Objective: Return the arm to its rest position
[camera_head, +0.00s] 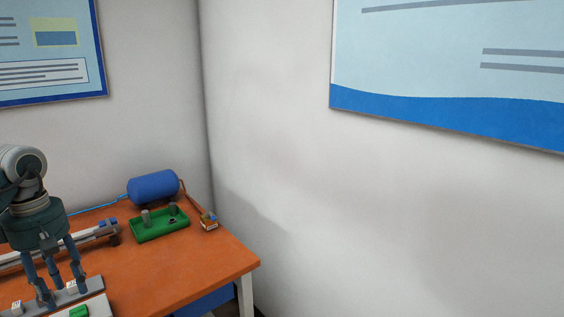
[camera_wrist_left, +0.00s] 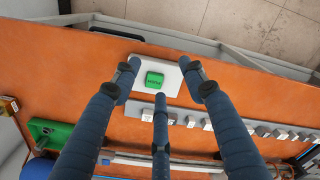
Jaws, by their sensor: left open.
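My left gripper (camera_head: 62,293) comes in from the left in the head view, with its fingers pointing down over the orange table (camera_head: 150,275). In the left wrist view its three blue fingers are spread open and empty (camera_wrist_left: 159,72). A green button block (camera_wrist_left: 154,79) on a pale plate (camera_wrist_left: 173,93) shows between and beyond the fingertips. The green block also shows at the bottom edge of the head view (camera_head: 79,312). I cannot tell the exact height of the fingertips above the table. My right gripper is not in view.
A blue cylindrical tank (camera_head: 153,187) stands at the back of the table. A green tray (camera_head: 160,226) with grey posts sits before it. A small box (camera_head: 209,220) is near the right edge. A strip with several small pale blocks (camera_wrist_left: 247,128) lies near the plate. Walls stand behind.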

